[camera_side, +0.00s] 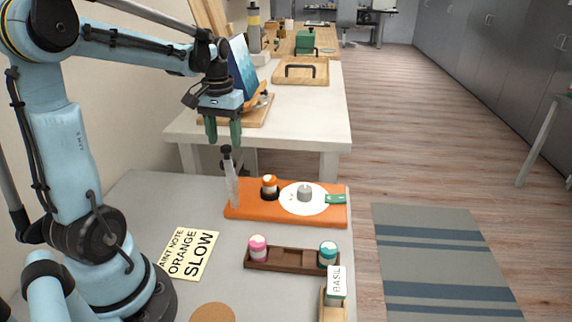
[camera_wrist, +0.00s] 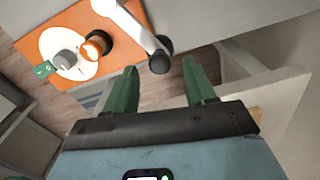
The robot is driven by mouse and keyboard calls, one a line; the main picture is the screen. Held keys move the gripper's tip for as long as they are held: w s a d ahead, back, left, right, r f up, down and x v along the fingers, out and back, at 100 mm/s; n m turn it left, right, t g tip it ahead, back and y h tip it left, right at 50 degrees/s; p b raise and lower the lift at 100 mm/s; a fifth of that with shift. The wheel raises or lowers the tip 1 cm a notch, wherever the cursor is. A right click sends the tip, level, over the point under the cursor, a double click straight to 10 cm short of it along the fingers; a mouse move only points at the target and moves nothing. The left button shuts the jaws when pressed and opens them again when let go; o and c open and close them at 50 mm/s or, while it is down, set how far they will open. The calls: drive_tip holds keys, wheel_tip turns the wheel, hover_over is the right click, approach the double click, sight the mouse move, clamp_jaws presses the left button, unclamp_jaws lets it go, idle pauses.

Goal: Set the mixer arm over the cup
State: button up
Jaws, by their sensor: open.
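An orange mixer base (camera_side: 245,211) stands on the grey table. A pale upright arm with a black knob (camera_side: 226,151) rises at its left end; I take it for the mixer arm. An orange-topped container (camera_side: 270,186) stands beside it on the base, probably the cup. Right of that are a white disc (camera_side: 318,203), a grey knob (camera_side: 304,192) and a green tab (camera_side: 336,198). My gripper (camera_side: 223,138) is open, empty, fingers pointing down just above the black knob. In the wrist view the knob (camera_wrist: 160,62) shows between the fingers (camera_wrist: 160,77); contact cannot be told.
A brown rack (camera_side: 290,259) holds pink-topped (camera_side: 258,247) and teal-topped (camera_side: 328,252) containers. A yellow note (camera_side: 189,254) reads "ORANGE SLOW". A "BASIL" block (camera_side: 335,290) is at the front. A white table (camera_side: 300,115) with an easel stands behind.

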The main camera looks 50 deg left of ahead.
drive_tip(key=shift+f, duration=0.8)
clamp_jaws()
